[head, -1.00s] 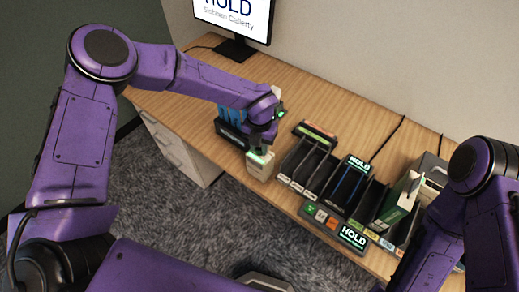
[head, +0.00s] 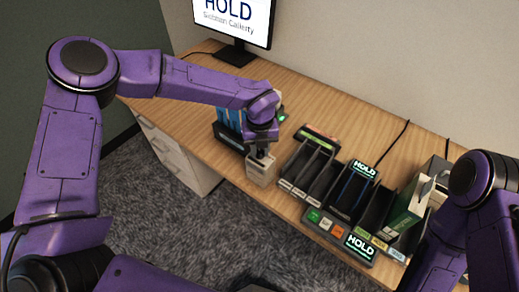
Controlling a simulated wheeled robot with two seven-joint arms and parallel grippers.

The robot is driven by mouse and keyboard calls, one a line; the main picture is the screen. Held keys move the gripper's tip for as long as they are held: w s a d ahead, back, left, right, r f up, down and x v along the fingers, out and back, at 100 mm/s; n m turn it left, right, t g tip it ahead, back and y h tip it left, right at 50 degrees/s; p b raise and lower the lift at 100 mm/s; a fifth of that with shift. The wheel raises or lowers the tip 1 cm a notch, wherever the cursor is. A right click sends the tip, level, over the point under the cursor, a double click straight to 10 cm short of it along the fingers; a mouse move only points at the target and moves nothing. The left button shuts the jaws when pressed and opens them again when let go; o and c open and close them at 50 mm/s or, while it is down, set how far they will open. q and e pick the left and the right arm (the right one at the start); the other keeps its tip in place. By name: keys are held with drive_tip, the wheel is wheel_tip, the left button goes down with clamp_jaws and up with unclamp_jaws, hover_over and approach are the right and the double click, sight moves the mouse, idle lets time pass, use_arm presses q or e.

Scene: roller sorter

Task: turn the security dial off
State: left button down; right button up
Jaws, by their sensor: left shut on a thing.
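No green glow shows on the box top. My right arm comes in at the right edge, and its gripper is not in view.
A dark tray with blue items (head: 229,118) stands just behind the box. Dark sorter slots (head: 305,165) and a button panel with a HOLD sign (head: 361,245) lie to the right. A monitor (head: 236,18) stands at the back. The desk (head: 180,92) is bare at the left.

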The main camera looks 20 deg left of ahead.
sight(260, 151)
use_arm(q)
drive_tip(key=c, duration=0.9)
unclamp_jaws()
drive_tip(key=shift+o, duration=0.2)
wheel_tip(260, 151, up, 11)
drive_tip(key=b, duration=0.2)
drive_tip(key=shift+f, duration=0.2)
